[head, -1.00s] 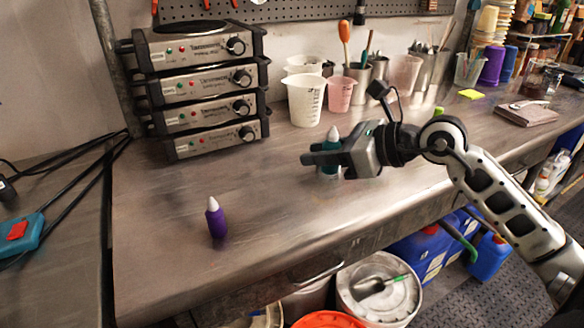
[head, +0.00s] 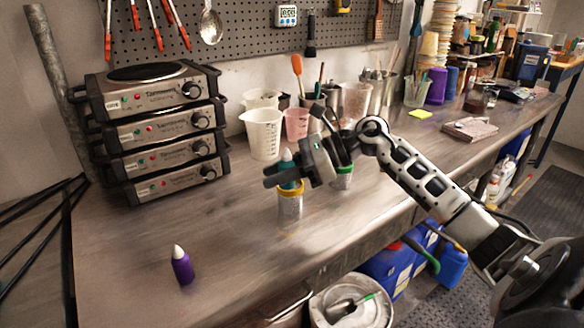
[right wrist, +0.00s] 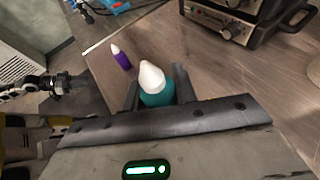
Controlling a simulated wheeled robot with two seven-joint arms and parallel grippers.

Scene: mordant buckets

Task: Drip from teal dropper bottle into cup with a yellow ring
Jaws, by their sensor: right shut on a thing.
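My right gripper (head: 281,178) is shut on the teal dropper bottle (head: 288,158), which stands upright with its pale tip up. In the right wrist view the teal bottle (right wrist: 157,97) with its white tip shows between the fingers. The cup with a yellow ring (head: 290,207) stands on the bench just below the gripper in the head view; its mouth is partly hidden by the gripper and bottle. I cannot tell whether the bottle is directly over it. My left gripper is outside the head view; a dark gripper (right wrist: 70,84) at the left of the right wrist view appears to be it, its jaws unclear.
A cup with a green ring (head: 343,178) stands behind my right gripper. A purple dropper bottle (head: 182,266) stands at the front left. Stacked hot plates (head: 160,135), a white measuring beaker (head: 263,135) and a pink beaker (head: 297,124) stand behind. The bench middle is clear.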

